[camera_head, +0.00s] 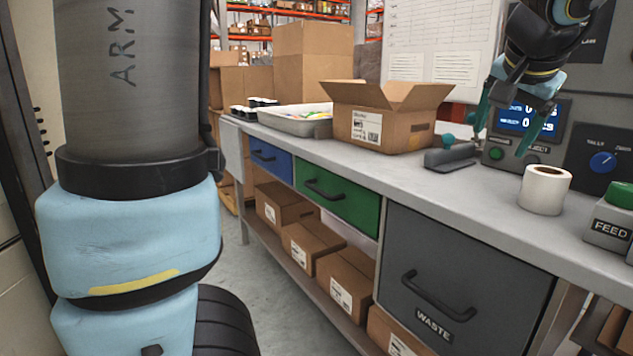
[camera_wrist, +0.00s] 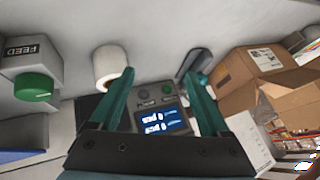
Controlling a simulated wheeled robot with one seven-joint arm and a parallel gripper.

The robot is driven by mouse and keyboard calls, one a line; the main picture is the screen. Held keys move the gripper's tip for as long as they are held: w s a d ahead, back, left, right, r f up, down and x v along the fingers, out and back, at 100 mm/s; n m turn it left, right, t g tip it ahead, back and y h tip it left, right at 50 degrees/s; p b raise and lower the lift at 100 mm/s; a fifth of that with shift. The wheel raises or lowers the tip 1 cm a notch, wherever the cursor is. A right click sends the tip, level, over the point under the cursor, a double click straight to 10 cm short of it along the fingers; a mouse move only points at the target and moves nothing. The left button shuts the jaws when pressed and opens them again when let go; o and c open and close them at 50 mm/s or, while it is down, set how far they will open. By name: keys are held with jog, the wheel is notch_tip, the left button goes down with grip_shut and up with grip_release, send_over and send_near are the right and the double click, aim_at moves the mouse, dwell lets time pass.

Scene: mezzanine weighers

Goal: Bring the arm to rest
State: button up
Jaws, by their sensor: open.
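My gripper (camera_head: 508,128) hangs above the bench at the upper right of the head view, in front of a small panel with a blue lit display. Its two teal fingers are spread apart with nothing between them. In the wrist view my gripper (camera_wrist: 158,75) is also open and empty. The display panel (camera_wrist: 162,115) shows between and beyond the fingers. A white paper roll (camera_head: 545,190) stands on the bench below and to the right of the fingers, apart from them.
The grey bench (camera_head: 460,205) holds an open cardboard box (camera_head: 385,118), a dark handled tool (camera_head: 450,158), a pale tray (camera_head: 293,122) and a green-buttoned FEED box (camera_head: 612,225). Blue, green and grey WASTE drawers (camera_head: 437,285) are shut below. Cartons (camera_head: 345,285) sit on the lower shelf.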

jog(key=w+a+f+n+g+y, duration=0.15)
jog(key=w+a+f, duration=0.25)
jog(key=a+f, duration=0.45)
jog(key=w+a+f+n+g+y, duration=0.1)
jog(key=w+a+f+n, duration=0.2)
jog(key=a+f, duration=0.55)
jog(key=s+a+f+n+g, duration=0.1)
jog(key=s+a+f+n, duration=0.15)
jog(key=a, duration=0.75)
jog(key=s+a+f+n+g, duration=0.1)
jog(key=a+f+n, duration=0.25)
jog(key=a, duration=0.55)
notch_tip(320, 180, down, 12)
jog(key=s+b, duration=0.2)
jog(key=b, duration=0.8)
jog(key=w+p+v, duration=0.3)
jog(key=p+v, duration=1.1)
jog(key=w+r+p+v, duration=0.1)
jog(key=w+p+v, duration=0.2)
jog(key=p+v, duration=1.1)
jog(key=shift+d+r+g+p, duration=0.2)
jog(key=shift+r+g+p, duration=0.25)
jog(key=shift+r+p, duration=0.1)
jog(key=shift+w, duration=0.1)
